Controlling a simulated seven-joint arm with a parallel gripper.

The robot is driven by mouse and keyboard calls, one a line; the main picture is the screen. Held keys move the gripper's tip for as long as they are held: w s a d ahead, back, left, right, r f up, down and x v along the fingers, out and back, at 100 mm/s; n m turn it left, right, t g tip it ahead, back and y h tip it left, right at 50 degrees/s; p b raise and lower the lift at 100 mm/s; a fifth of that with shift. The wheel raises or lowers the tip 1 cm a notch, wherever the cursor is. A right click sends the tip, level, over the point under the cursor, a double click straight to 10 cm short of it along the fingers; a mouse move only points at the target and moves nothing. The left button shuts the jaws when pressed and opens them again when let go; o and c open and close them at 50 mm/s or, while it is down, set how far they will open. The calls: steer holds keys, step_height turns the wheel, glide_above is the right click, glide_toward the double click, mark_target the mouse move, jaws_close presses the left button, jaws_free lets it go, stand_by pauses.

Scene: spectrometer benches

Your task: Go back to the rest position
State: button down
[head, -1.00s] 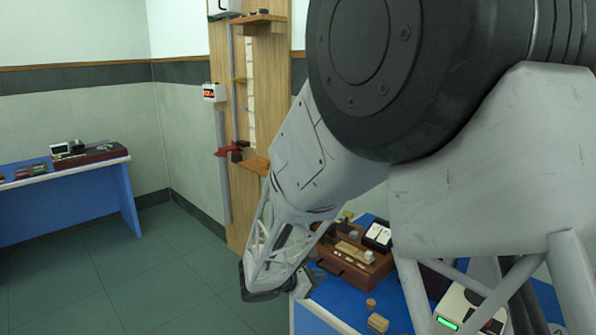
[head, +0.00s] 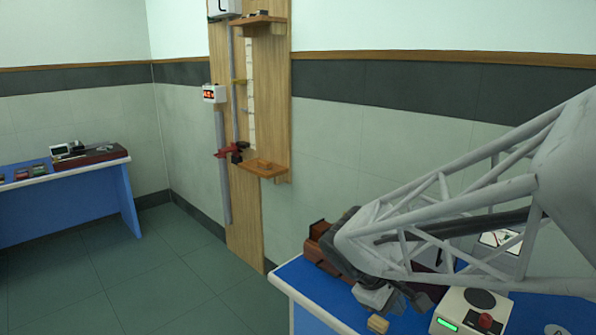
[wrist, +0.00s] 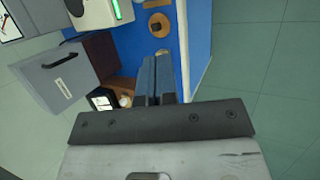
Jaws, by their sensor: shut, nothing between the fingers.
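My gripper (wrist: 157,78) shows in the wrist view with its two dark blue-grey fingers side by side, shut and empty. It is above the right-hand blue bench (wrist: 197,35), near the wooden instrument base. In the head view my arm reaches in from the right edge, and its dark wrist end hides most of the instruments on that bench (head: 315,295). No mark for a rest position shows in the views.
A grey box with a handle (wrist: 60,85) shows in the wrist view. A tall wooden wall board (head: 243,210) stands behind. The left floor is clear.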

steer(key=s+r+m+t+y, duration=0.1)
steer(key=s+r+m+y, duration=0.1)
steer(key=s, duration=0.5)
steer(key=s+r+m+t+y, duration=0.1)
steer(key=s+r+m+y, duration=0.1)
steer(key=s+m+y, duration=0.2)
steer(key=shift+s+r+m, duration=0.2)
steer(key=shift+s+m, duration=1.1)
steer(key=shift+s, duration=0.2)
